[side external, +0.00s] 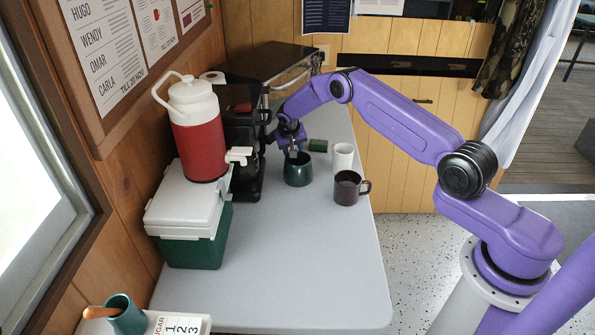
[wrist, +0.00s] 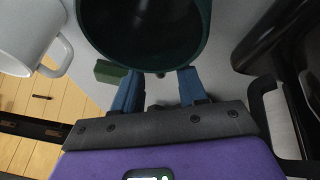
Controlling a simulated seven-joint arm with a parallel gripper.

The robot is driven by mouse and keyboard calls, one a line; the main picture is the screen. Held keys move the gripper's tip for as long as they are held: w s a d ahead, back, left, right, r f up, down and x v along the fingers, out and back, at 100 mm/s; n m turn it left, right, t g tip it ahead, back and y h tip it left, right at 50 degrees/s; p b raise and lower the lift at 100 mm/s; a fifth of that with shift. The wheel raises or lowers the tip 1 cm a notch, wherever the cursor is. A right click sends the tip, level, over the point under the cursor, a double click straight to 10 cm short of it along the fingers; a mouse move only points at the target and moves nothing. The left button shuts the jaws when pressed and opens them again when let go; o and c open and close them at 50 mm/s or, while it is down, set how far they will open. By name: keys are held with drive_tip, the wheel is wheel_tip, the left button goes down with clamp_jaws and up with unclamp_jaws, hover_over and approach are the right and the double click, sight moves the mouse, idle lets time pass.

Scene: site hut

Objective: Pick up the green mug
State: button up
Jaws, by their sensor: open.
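The green mug (side external: 298,172) stands upright on the grey table, in front of the black machine. In the wrist view the dark green mug (wrist: 145,30) fills the top middle, its open mouth facing the camera. My gripper (side external: 295,152) is just above and behind the mug's rim in the side view. In the wrist view the blue fingers of my gripper (wrist: 160,82) are apart, at the mug's near edge, with nothing clearly between them. Whether a finger touches the mug I cannot tell. The mug's handle is not clearly visible.
A white mug (side external: 343,156) and a dark brown mug (side external: 347,190) stand right of the green mug. A small green block (side external: 318,146) lies behind. The black machine (side external: 243,150) and a cool box (side external: 190,200) are on the left. The front table is clear.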

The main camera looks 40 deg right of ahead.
clamp_jaws()
drive_tip(key=shift+s, duration=0.1)
idle(1.2)
